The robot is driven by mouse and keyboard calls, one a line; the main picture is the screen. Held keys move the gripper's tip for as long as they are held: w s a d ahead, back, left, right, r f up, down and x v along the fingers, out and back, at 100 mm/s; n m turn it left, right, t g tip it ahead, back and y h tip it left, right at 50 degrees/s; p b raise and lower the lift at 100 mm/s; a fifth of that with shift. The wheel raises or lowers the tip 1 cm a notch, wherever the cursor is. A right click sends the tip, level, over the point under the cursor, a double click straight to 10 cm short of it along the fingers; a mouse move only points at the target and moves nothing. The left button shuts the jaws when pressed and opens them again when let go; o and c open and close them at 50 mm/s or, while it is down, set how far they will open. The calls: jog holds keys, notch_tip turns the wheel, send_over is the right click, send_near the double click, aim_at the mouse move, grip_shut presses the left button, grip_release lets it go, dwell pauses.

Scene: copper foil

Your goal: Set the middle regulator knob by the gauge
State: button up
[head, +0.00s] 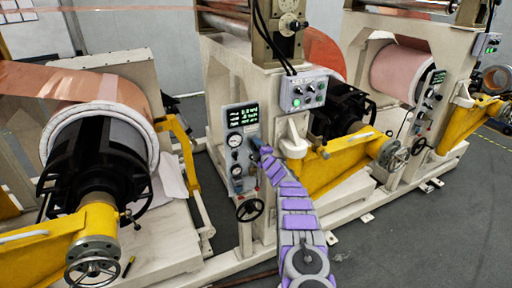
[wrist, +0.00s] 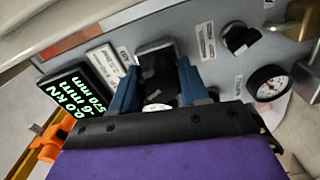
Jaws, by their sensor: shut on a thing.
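My gripper (wrist: 157,85) has two blue fingers and is shut on a dark regulator knob (wrist: 155,60) on the grey panel, next to the green-lit display (wrist: 78,95). A white gauge (wrist: 157,107) shows just below this knob in the wrist view, mostly hidden by my gripper, so its needle cannot be read. Further right stand another dark knob (wrist: 238,40) and a black-rimmed gauge (wrist: 270,83). In the head view my gripper (head: 258,148) is at the right edge of the panel, beside the upper gauge (head: 234,140), and hides the held knob.
A grey button box (head: 305,92) juts out just above my arm. A black handwheel (head: 250,210) sits below the panel. Yellow arms (head: 335,170) and a foil roll (head: 100,120) flank it. Grey floor (head: 400,235) is open at the lower right.

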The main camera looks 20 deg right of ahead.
jog(key=m, duration=0.4)
jog(key=shift+s+d+f+m, duration=0.1)
jog(key=shift+d+f+m, duration=0.1)
jog(key=shift+m, duration=0.2)
jog(key=m, duration=0.4)
jog(key=shift+f, duration=0.1)
jog(key=m, duration=0.5)
jog(key=shift+a+f, duration=0.1)
jog(key=shift+f, duration=0.05)
jog(key=shift+m, duration=1.8)
jog(key=shift+f, duration=0.15)
jog(key=o, duration=1)
jog(key=shift+o, duration=0.2)
jog(key=shift+r, duration=0.3)
